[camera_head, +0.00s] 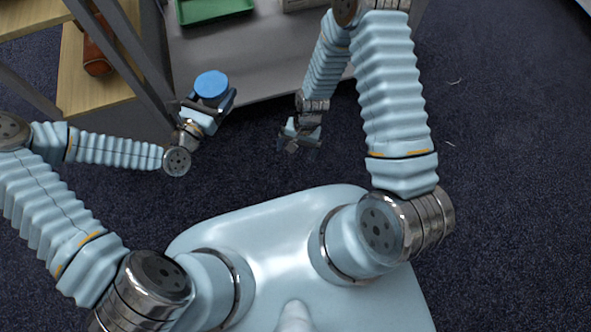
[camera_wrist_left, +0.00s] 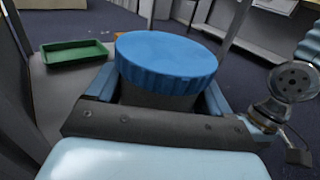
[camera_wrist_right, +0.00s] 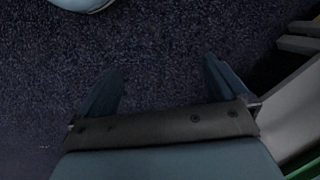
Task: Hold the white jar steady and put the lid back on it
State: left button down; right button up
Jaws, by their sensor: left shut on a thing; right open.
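A jar topped by a ribbed blue lid (camera_head: 211,84) is between the fingers of my left gripper (camera_head: 208,101), near the table's front edge. In the left wrist view the lid (camera_wrist_left: 167,55) sits level on top, and the jar's body (camera_wrist_left: 155,98) shows only as a shaded grey band beneath it. The fingers are shut on the body, below the lid. Whether the lid is fully seated cannot be told. My right gripper (camera_head: 299,142) is open and empty, to the right of the jar. The right wrist view shows only floor between its fingers.
A green tray (camera_head: 213,8) lies on the grey table (camera_head: 260,55) behind the jar. A wooden shelf (camera_head: 80,75) with a brown object (camera_head: 97,57) stands at the left, beside dark posts. Bare dark carpet lies under my right gripper and to the right.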

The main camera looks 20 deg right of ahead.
jog(key=s+a+r+n+t+y, duration=0.1)
jog(key=s+a+r+n, duration=0.2)
jog(key=s, duration=0.5)
jog(key=shift+s+n+t+y, duration=0.2)
jog(key=shift+n+t+y, duration=0.15)
jog(key=shift+n, duration=0.55)
pick_arm(q)
jog(key=w+a+r+n+t+y, duration=0.2)
jog(key=a+n+t+y, duration=0.2)
jog(key=a+n+y, duration=0.4)
jog(key=a+y, duration=0.3)
jog(key=a, duration=0.4)
jog(key=shift+a+y, duration=0.3)
jog(key=shift+a, duration=0.1)
jog(key=shift+r, duration=0.1)
pick_arm(e)
jog(key=shift+f, duration=0.1)
jog(key=shift+c, duration=0.5)
